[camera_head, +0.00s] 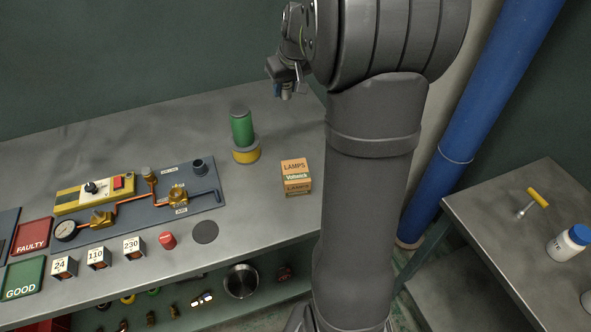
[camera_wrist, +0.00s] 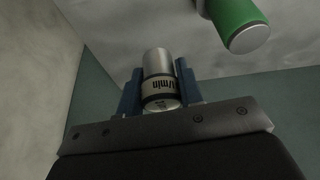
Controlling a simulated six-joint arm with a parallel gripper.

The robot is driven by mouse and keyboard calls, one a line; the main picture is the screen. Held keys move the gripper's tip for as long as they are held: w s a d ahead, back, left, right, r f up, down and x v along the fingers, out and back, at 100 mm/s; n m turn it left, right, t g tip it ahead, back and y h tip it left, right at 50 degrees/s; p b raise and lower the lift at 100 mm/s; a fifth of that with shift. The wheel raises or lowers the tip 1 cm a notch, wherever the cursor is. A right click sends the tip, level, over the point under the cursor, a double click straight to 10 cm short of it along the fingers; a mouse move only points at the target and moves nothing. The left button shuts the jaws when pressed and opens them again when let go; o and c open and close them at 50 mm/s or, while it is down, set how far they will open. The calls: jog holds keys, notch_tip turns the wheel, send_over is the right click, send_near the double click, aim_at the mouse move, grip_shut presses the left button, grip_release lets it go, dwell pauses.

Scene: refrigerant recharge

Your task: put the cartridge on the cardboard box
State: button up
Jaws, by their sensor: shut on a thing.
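My gripper (camera_head: 285,90) is raised in the air above the far right part of the bench. In the wrist view its blue fingers (camera_wrist: 160,92) are shut on the cartridge (camera_wrist: 158,65), a short silver cylinder with a pale label band marked "l/min". In the head view the cartridge is too small and covered to make out clearly. The cardboard box (camera_head: 296,178), orange and cream with "LAMPS" on it, stands on the bench near its right edge, nearer the camera than my gripper. Nothing is seen on its top.
A green cylinder (camera_head: 242,128) stands on a yellow base (camera_head: 246,154) left of the box; it also shows in the wrist view (camera_wrist: 238,25). A panel with copper pipes (camera_head: 133,206) lies further left. A blue pipe (camera_head: 480,110) rises at right. Bare bench surrounds the box.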

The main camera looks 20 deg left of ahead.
jog(key=s+d+f+m, duration=0.1)
jog(key=s+d, duration=0.5)
jog(key=d, duration=0.4)
jog(key=s+d+f+m, duration=0.1)
jog(key=s+d, duration=0.5)
jog(key=d, duration=0.4)
send_over(294, 167)
jog(key=s+d, duration=0.1)
jog(key=shift+t, duration=0.3)
notch_tip(294, 167, down, 7)
jog(key=shift+f, duration=2)
jog(key=shift+f, duration=0.15)
jog(key=o, duration=1)
